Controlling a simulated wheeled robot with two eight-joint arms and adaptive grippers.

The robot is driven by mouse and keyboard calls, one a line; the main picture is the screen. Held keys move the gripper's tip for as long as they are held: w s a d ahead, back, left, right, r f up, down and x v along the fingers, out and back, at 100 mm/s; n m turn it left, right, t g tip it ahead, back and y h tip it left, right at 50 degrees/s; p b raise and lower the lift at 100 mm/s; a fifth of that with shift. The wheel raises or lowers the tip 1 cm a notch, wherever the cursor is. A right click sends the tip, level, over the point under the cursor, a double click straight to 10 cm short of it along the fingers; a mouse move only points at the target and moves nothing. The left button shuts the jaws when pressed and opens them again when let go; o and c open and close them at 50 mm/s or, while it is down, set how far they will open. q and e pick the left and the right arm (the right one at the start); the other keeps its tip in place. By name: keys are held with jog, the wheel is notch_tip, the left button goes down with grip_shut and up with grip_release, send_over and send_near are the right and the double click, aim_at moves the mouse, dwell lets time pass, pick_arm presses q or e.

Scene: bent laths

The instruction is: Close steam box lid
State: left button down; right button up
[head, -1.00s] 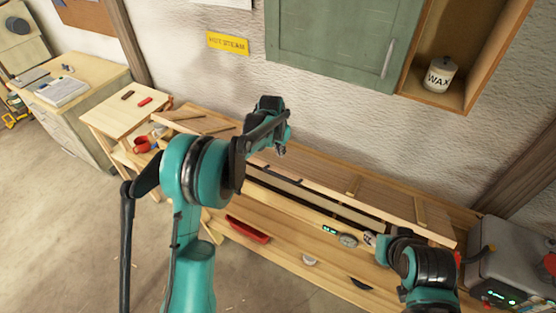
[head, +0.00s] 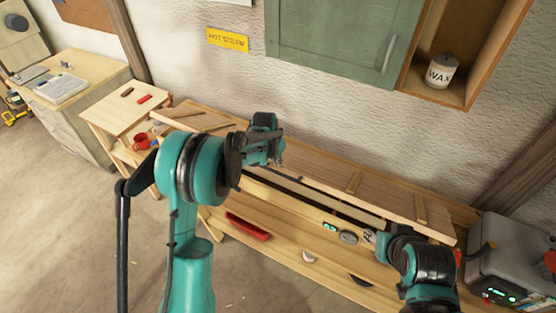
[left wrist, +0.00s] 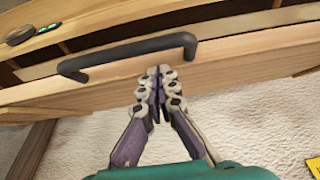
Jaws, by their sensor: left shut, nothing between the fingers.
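The steam box is a long wooden box on the bench, and its plank lid (head: 325,172) with cross battens is raised, leaving a dark gap along the front. In the left wrist view the lid's wooden edge (left wrist: 225,65) runs across, with a black bar handle (left wrist: 128,55) beside it. My left gripper (left wrist: 159,78) is shut and empty, its tips close to the lid edge just below the handle in that picture; contact is unclear.
A red tray (head: 247,227) lies on the bench front. A grey machine (head: 500,265) stands at right. A green cabinet (head: 335,42) hangs above on the wall.

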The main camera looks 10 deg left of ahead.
pick_arm(q)
jog(key=shift+s+a+f+b, duration=0.1)
jog(key=shift+s+f+b, duration=0.15)
jog(key=shift+f+b, duration=0.15)
jog(key=shift+s+a+f+t+h+b, duration=0.25)
jog(key=shift+s+f+t+b, duration=0.55)
jog(key=shift+f+b, duration=1.65)
jog(key=shift+s+a+f+t+h+b, duration=0.25)
jog(key=shift+s+f+t+b, duration=0.45)
jog(key=shift+f+b, duration=1.75)
jog(key=shift+s+a+f+t+h+b, duration=0.25)
jog(key=shift+s+f+t+b, duration=0.55)
jog(key=shift+f+b, duration=1.65)
jog(key=shift+r+b, duration=0.7)
jog(key=shift+r, duration=0.1)
jog(key=w+r+p+v, duration=0.1)
jog(key=p+v, duration=0.3)
jog(key=v, duration=0.9)
jog(key=s+f+n+y+b, duration=0.1)
jog(key=s+f+b, duration=0.4)
jog(key=s+b, duration=0.3)
jog(key=s+f+n+y+b, duration=0.1)
jog(key=s+f+n+b, duration=0.1)
jog(key=s+f+b, duration=0.3)
jog(key=s+b, duration=0.3)
jog(key=s, duration=0.4)
jog(key=shift+s+a+f+n+g, duration=0.3)
jog(key=shift+s+f, duration=0.05)
